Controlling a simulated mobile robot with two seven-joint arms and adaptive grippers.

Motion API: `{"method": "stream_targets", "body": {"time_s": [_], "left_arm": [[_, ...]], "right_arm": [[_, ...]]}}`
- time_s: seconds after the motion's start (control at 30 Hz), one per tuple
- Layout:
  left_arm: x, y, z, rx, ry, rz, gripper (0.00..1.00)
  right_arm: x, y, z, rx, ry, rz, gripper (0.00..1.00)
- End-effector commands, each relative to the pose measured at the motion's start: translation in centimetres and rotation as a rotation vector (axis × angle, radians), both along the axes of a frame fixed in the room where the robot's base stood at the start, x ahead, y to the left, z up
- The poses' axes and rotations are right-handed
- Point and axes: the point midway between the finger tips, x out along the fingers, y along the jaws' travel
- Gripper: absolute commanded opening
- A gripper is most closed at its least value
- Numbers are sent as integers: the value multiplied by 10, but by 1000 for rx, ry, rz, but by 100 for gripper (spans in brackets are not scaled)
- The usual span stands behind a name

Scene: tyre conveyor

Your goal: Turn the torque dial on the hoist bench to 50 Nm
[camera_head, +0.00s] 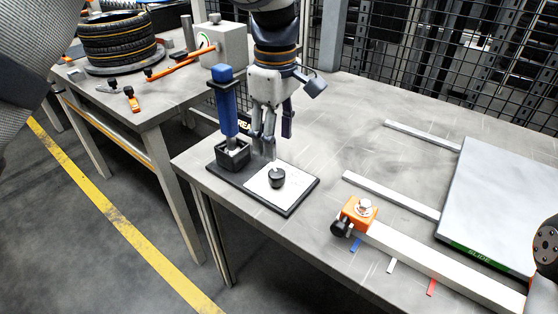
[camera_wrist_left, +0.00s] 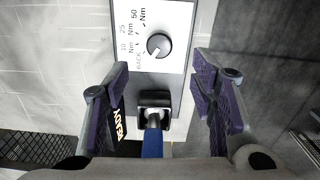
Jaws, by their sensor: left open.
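The torque dial (camera_head: 277,178) is a small black knob on a white plate (camera_head: 262,188) with a dark base, on the hoist bench (camera_head: 330,130). In the left wrist view the dial (camera_wrist_left: 159,45) has a white pointer mark angled to the lower left, roughly toward BACK. The labels BACK, 10 Nm, 25 Nm and 50 Nm (camera_wrist_left: 139,17) lie on its left side. My left gripper (camera_head: 264,145) is open and empty, above and behind the dial, apart from it. In the wrist view its fingers (camera_wrist_left: 163,105) are spread wide. My right gripper is not in view.
A blue-handled tool (camera_head: 228,110) stands upright in a black holder (camera_head: 233,155) beside the plate, close to my left gripper. A READY sign (camera_wrist_left: 121,122) is behind. An orange clamp block (camera_head: 357,212) on a rail and a SLIDE plate (camera_head: 495,200) lie to the right.

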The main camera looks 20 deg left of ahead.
Motion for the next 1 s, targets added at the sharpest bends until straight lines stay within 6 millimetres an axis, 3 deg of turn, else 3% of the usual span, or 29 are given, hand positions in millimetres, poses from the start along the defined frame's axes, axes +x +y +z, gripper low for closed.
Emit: {"method": "stream_targets", "body": {"time_s": [0.1,0.3,0.67,0.9,1.0], "left_arm": [[-1,0,-35,-1,9,0,51],[-1,1,-72,0,5,0,51],[0,1,-83,0,1,0,51],[0,1,-83,0,1,-1,3],[0,1,-82,0,1,-1,3]], "right_arm": [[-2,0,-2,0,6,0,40],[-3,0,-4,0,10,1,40],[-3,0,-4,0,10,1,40],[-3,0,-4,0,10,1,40],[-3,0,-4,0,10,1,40]]}}
